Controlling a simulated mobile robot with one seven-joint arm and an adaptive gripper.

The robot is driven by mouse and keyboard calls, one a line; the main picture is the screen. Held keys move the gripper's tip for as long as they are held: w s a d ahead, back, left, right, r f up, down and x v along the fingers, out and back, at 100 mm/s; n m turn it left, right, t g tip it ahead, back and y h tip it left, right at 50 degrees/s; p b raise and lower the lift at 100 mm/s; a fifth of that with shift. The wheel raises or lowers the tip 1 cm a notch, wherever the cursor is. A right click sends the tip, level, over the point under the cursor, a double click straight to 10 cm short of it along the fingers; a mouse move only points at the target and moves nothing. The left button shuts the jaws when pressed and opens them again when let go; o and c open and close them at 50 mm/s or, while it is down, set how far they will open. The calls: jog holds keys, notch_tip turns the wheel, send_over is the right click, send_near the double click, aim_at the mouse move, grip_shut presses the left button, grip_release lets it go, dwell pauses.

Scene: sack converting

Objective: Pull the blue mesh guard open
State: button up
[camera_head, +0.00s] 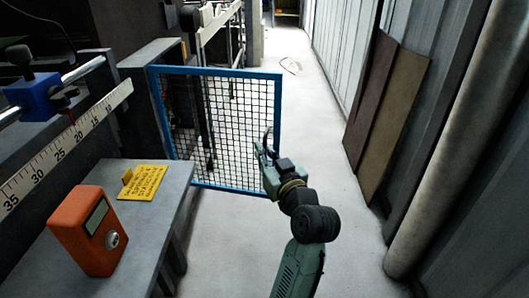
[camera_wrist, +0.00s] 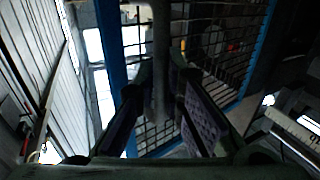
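The blue mesh guard (camera_head: 215,72) is a blue frame filled with dark wire mesh, standing upright across the aisle side of the machine. Its right post is near my gripper (camera_head: 266,150). A dark handle (camera_head: 268,134) rises at that edge. In the wrist view the handle (camera_wrist: 161,50) runs upright between my two fingers (camera_wrist: 161,85), which close in on both sides of it near their tips. The contact itself is dark and partly hidden. The guard's blue post (camera_wrist: 112,55) shows to the left, with mesh behind the handle.
A grey bench (camera_head: 125,220) at the left carries an orange box (camera_head: 90,232) and a yellow sign (camera_head: 144,183). Boards (camera_head: 392,110) lean on the right wall beside a thick pipe (camera_head: 450,140). The pale aisle floor (camera_head: 312,110) is free.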

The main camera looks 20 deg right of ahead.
jog(key=o, duration=0.5)
jog(key=shift+d, duration=0.1)
jog(key=shift+c, duration=0.2)
jog(key=shift+s, duration=0.1)
jog(key=s, duration=0.7)
jog(key=shift+s, duration=0.25)
